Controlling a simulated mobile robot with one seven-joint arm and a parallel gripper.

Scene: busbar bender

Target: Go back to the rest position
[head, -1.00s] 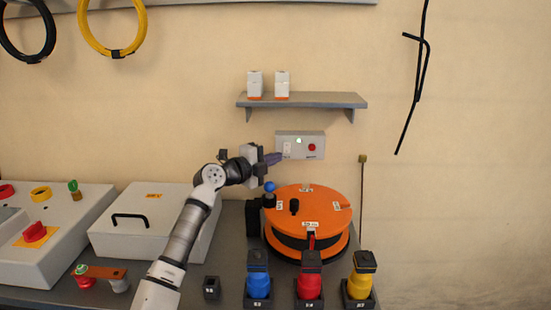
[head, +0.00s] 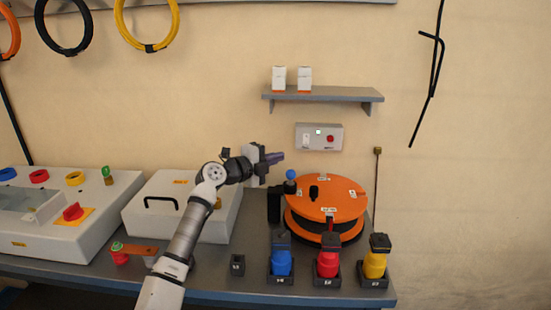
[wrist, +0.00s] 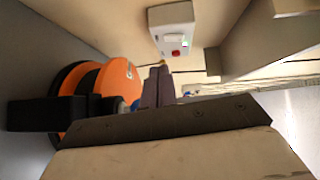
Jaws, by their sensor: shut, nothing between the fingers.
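My gripper (head: 277,158) is shut and empty. In the head view it is held in the air above the bench, pointing right, left of the grey control box and just above and left of the orange bender. In the wrist view its closed fingers (wrist: 158,88) point up towards the control box (wrist: 171,28) with its red button. The orange round bender (head: 326,195) stands on the bench, with a blue-knobbed lever (head: 291,175) at its left side. The same bender shows in the wrist view (wrist: 118,85) left of the fingers.
The wall control box (head: 319,137) shows a lit green light. Above it is a shelf (head: 325,94) with two white boxes. Blue (head: 281,261), red (head: 328,262) and yellow (head: 375,263) pieces stand in holders along the front. A white case (head: 180,210) sits behind my arm.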

